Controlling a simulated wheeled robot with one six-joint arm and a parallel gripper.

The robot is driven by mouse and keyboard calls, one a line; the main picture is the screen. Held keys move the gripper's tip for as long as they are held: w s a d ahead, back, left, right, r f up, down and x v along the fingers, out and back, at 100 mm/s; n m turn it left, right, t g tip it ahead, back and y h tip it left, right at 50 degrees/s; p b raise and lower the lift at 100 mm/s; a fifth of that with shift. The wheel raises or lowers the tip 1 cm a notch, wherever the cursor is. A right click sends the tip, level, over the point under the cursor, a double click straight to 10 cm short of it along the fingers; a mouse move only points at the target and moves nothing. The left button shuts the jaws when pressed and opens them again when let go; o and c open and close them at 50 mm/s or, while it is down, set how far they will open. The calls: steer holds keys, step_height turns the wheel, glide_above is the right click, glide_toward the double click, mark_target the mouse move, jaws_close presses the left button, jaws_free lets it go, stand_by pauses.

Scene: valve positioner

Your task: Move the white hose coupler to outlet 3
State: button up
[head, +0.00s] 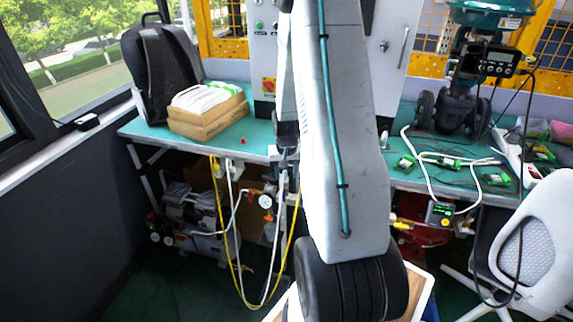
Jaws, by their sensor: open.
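My gripper (284,156) is small in the head view, at the front edge of the teal bench, just left of my large grey arm link. It points down and is open. A white hose (231,195) hangs in a long loop from below the bench edge and rises again under my gripper. A yellow hose (219,220) hangs beside it. White fittings (229,164) show under the bench edge, left of my gripper. I cannot tell which is the white coupler or which is outlet 3. My arm hides the bench edge to the right.
The teal bench (145,131) carries boxes (208,118) and a black backpack (160,65) at left. A valve with a positioner (492,62), cables and green boards stand at right. A pump (190,212) and a gauge (265,201) are below. A white chair (530,250) is at right.

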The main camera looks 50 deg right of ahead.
mark_target(286, 181)
steer(key=shift+w+d+f, duration=0.1)
steer(key=shift+f, duration=1.25)
jaws_close()
